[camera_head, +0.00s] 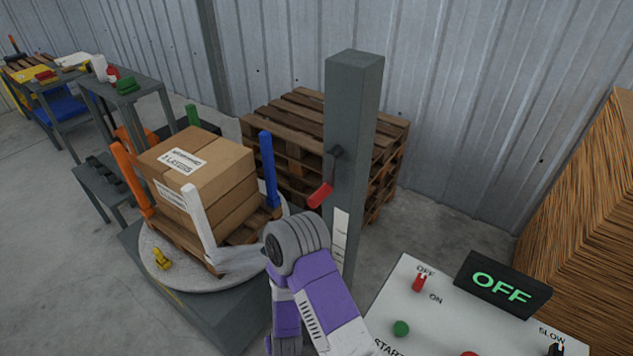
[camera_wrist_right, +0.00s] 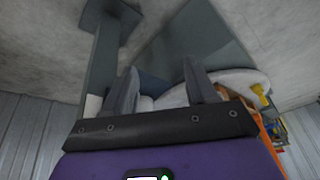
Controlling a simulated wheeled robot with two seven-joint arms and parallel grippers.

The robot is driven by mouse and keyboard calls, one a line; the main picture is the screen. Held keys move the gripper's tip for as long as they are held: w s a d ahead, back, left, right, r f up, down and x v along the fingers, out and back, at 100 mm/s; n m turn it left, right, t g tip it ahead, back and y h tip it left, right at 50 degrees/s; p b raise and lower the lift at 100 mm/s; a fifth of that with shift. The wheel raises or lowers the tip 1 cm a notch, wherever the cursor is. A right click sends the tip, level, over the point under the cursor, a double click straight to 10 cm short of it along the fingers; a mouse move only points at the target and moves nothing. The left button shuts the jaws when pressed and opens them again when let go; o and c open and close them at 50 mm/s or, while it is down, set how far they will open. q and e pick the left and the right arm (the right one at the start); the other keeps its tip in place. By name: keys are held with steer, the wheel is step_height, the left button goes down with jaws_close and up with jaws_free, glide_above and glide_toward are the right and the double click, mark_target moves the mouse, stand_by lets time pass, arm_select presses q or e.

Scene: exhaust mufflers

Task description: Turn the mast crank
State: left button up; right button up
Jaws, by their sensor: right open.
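A grey square mast (camera_head: 352,150) stands upright right of the picture's middle in the head view. Its crank (camera_head: 334,165) is on the left-hand side, with a short dark arm and a red grip (camera_head: 320,195) hanging down and to the left. In the right wrist view, which is upside down, a grey post (camera_wrist_right: 101,62) with a base plate, seemingly the mast, shows at the left. My right gripper (camera_wrist_right: 160,68) is open, with nothing between its fingers. In the head view my purple right arm rises below the crank, apart from the red grip. My left gripper is out of view.
Left of the mast, a round turntable (camera_head: 160,275) bears a pallet with cardboard boxes (camera_head: 197,165) and coloured posts. Wooden pallets (camera_head: 290,125) are stacked behind the mast. A control panel (camera_head: 385,325) with an OFF display (camera_head: 502,285) stands at the front right.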

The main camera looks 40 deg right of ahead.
steer(key=w+d+r+m+t+h+p, duration=0.1)
steer(key=w+d+r+h+p, duration=0.2)
steer(key=r, duration=0.4)
steer(key=w+d+r+m+t+h+p, duration=0.1)
steer(key=w+d+r+t+h, duration=0.15)
steer(key=w+d+r, duration=0.35)
steer(key=m+g+h+p, duration=0.2)
steer(key=m+h+p, duration=0.45)
steer(key=h, duration=0.45)
glide_toward(316, 199)
steer(key=d, duration=0.1)
steer(key=w+d, duration=0.1)
steer(key=w+d+n, duration=0.1)
steer(key=shift+d+f, duration=0.15)
steer(key=shift+f, duration=0.2)
steer(key=shift+g, duration=0.25)
steer(key=x, duration=0.6)
steer(key=shift+s, duration=0.1)
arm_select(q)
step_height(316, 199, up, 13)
arm_select(e)
steer(key=shift+w+d+f, duration=0.1)
steer(key=shift+w+d, duration=0.15)
steer(key=shift+d, duration=0.4)
jaws_close()
